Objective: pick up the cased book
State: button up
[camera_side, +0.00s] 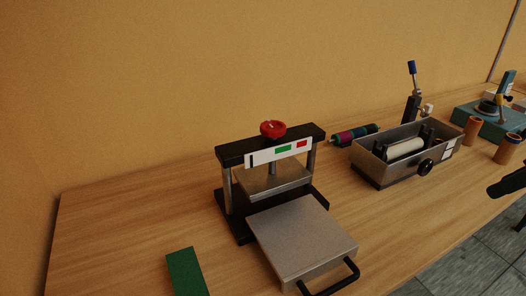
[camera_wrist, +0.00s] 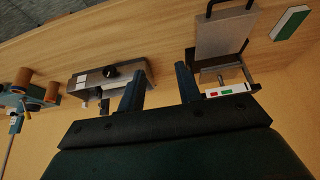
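The cased book is a green block (camera_side: 186,272) lying on the table at the bottom left of the side view, partly cut off by the frame's lower edge. In the wrist view the green book (camera_wrist: 290,22) lies at the top right and shows a white edge. My gripper (camera_wrist: 158,82) shows two dark fingers set apart with nothing between them, so it is open. It is well away from the book. A dark part at the right edge of the side view appears to be my gripper's tip (camera_side: 508,184).
A press with a red knob (camera_side: 273,129) and a metal plate (camera_side: 304,240) with a black handle stands beside the book. A metal roller tray (camera_side: 408,154), a dark coloured roller (camera_side: 356,134), orange-brown cylinders (camera_side: 507,148) and a teal machine (camera_side: 490,116) stand farther right.

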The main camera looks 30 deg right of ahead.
jog(key=o, duration=1)
jog(key=w+a+r, duration=0.4)
jog(key=w+a, duration=0.2)
jog(key=w, duration=0.5)
jog(key=g, duration=0.1)
send_over(190, 288)
jog(key=shift+f, duration=12.3)
